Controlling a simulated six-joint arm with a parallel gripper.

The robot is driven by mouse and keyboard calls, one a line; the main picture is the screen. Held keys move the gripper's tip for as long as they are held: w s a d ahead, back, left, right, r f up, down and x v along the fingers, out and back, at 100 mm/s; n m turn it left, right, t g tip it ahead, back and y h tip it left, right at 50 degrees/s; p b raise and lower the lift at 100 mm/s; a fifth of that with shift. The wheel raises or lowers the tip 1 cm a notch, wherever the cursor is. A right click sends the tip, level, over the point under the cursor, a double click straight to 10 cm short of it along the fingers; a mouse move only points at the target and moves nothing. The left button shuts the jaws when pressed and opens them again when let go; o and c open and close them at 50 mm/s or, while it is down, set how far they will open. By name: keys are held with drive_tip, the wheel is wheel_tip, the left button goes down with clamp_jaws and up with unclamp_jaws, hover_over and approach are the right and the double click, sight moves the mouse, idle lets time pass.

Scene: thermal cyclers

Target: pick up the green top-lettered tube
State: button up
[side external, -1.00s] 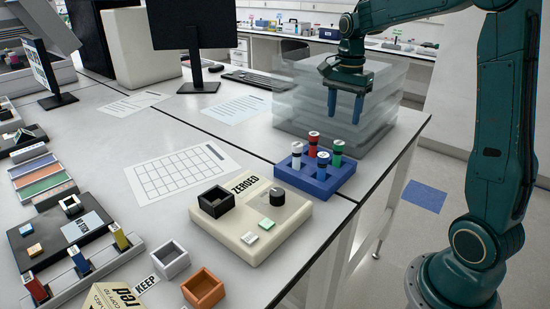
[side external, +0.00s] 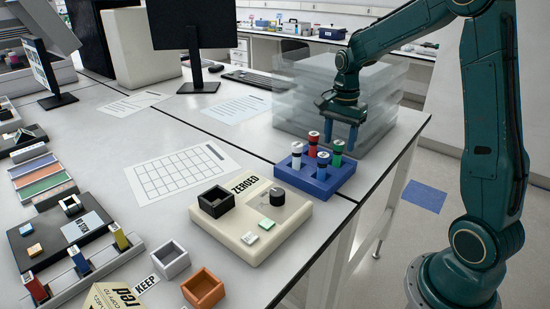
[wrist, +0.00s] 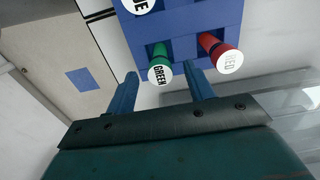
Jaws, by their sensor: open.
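The green tube (side external: 337,154) stands upright in the blue rack (side external: 345,182), at the right side of the rack. In the wrist view its white cap (wrist: 159,75) reads "GREEN" and lies ahead of the gap between my fingers. My gripper (side external: 341,144) is open and empty, with its fingers pointing down close to the green tube. In the wrist view the fingers (wrist: 162,83) are spread on either side of the line to the green cap. Whether they touch the tube cannot be told.
In the rack, a red tube (side external: 312,145), a blue tube (side external: 322,166) and a white-capped tube (side external: 296,155) stand near the green one. Stacked clear boxes (side external: 300,100) are right behind my gripper. A beige scale (side external: 255,225) sits in front of the rack.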

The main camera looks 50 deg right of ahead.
sight(337, 158)
drive_tip(key=shift+f, duration=1.45)
drive_tip(key=c, duration=1)
